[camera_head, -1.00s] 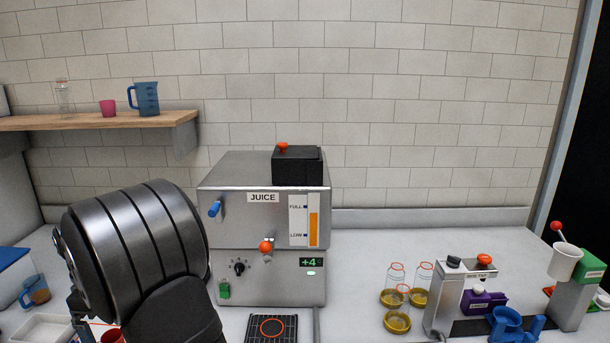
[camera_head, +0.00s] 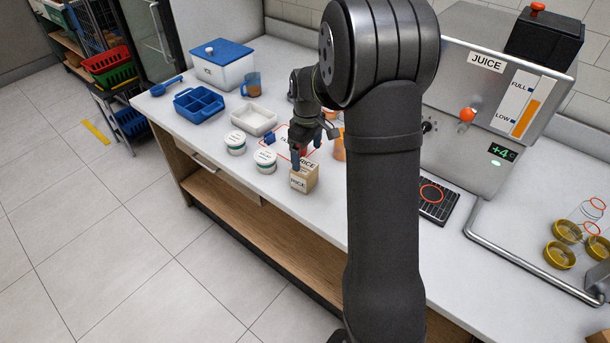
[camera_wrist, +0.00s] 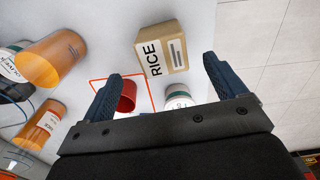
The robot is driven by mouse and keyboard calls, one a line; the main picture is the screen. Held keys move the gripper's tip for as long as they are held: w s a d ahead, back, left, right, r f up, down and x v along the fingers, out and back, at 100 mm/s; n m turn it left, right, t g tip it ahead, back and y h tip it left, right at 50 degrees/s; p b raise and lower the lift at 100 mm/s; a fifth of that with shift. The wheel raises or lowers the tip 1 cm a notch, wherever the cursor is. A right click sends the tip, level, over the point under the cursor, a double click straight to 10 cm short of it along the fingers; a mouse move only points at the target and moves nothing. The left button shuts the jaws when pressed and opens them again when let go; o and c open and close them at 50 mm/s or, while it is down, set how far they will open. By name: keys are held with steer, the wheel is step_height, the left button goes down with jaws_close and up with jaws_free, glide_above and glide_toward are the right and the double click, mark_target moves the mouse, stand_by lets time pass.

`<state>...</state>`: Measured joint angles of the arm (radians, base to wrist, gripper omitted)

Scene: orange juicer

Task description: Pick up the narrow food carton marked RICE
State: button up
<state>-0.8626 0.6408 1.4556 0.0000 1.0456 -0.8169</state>
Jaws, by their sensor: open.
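The RICE carton (camera_head: 304,177) is a small tan box with white RICE labels, near the front edge of the counter. My gripper (camera_head: 302,145) is above and just behind the carton, pointing down. In the wrist view my gripper (camera_wrist: 160,68) has its two dark blue fingers wide apart with nothing held between them. In the head view my arm hides part of the counter right of the carton.
White tubs (camera_head: 265,161) stand left of the carton. A red cup (camera_wrist: 127,96) stands in an orange-outlined square, with orange containers (camera_wrist: 52,62) beside it. A white tray (camera_head: 253,120) and blue divided caddy (camera_head: 198,104) lie farther left. The juicer (camera_head: 470,130) stands right.

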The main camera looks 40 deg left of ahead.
mark_target(305, 166)
step_height(305, 166, down, 3)
steer(key=shift+f, duration=0.15)
steer(key=shift+s+a+f, duration=0.1)
steer(key=shift+a+f, duration=0.05)
steer(key=shift+f, duration=1.2)
steer(key=shift+s+a+f, duration=0.1)
steer(key=shift+a+f, duration=0.05)
steer(key=shift+f, duration=1.2)
steer(key=c, duration=1.1)
